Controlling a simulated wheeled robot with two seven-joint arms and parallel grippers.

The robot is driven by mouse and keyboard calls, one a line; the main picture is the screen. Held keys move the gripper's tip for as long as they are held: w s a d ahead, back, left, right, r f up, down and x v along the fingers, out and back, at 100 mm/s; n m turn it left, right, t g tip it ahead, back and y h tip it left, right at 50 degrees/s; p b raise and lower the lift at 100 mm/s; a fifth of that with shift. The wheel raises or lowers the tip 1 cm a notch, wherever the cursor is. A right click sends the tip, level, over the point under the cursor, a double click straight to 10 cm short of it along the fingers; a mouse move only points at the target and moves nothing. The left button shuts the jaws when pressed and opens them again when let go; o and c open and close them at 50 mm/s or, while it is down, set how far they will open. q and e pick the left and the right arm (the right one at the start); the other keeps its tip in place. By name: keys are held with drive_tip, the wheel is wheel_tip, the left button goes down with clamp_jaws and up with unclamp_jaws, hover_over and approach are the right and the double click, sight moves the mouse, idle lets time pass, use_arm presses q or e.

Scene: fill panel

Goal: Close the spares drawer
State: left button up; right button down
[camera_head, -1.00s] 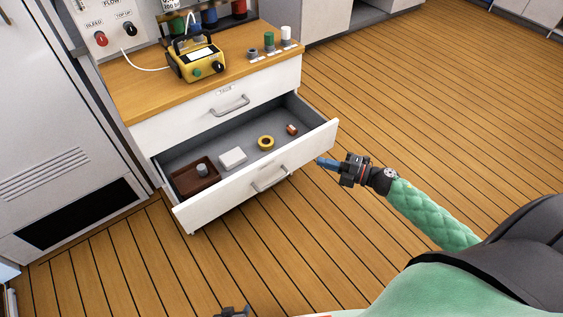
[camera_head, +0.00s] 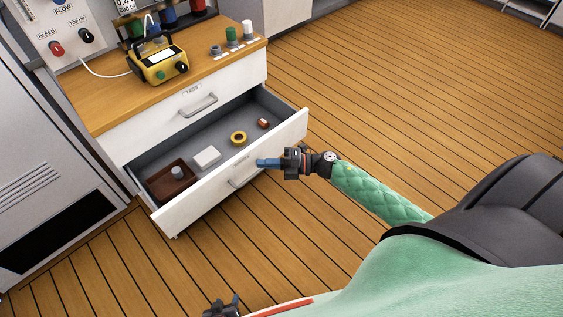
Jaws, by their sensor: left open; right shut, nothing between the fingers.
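The spares drawer (camera_head: 195,205) is the lower drawer of the white cabinet and stands pulled well out. Its handle (camera_head: 244,177) is on the white front. Inside lie a brown tray (camera_head: 157,188) with a small grey piece, a white box (camera_head: 207,157), a yellow ring (camera_head: 239,138) and a small copper-coloured piece (camera_head: 263,123). My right gripper (camera_head: 261,163) is shut and empty, its blue fingertips in front of the drawer front near the handle. I cannot tell whether they touch it. My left gripper (camera_head: 221,308) is open at the bottom edge, partly cut off, below the drawer and apart from it.
The upper drawer (camera_head: 160,126) is shut. A yellow meter (camera_head: 157,61) with a white cable and several small fittings (camera_head: 231,36) stand on the wooden top. A grey locker (camera_head: 45,150) stands at the left. The plank floor (camera_head: 420,90) at the right is clear.

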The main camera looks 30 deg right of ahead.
sight(246, 153)
drive_tip(key=w, duration=0.2)
drive_tip(key=w+a, duration=0.1)
drive_tip(key=shift+w+a, duration=0.15)
drive_tip(key=shift+w, duration=0.35)
drive_tip(key=shift+w+a, duration=0.2)
drive_tip(key=shift+w, duration=0.45)
drive_tip(key=w+a, duration=0.2)
drive_tip(key=w, duration=0.6)
drive_tip(key=w+a+b, duration=0.1)
drive_tip(key=w+a, duration=0.1)
drive_tip(key=w, duration=0.6)
drive_tip(key=shift+w+a, duration=0.2)
drive_tip(key=shift+a, duration=0.2)
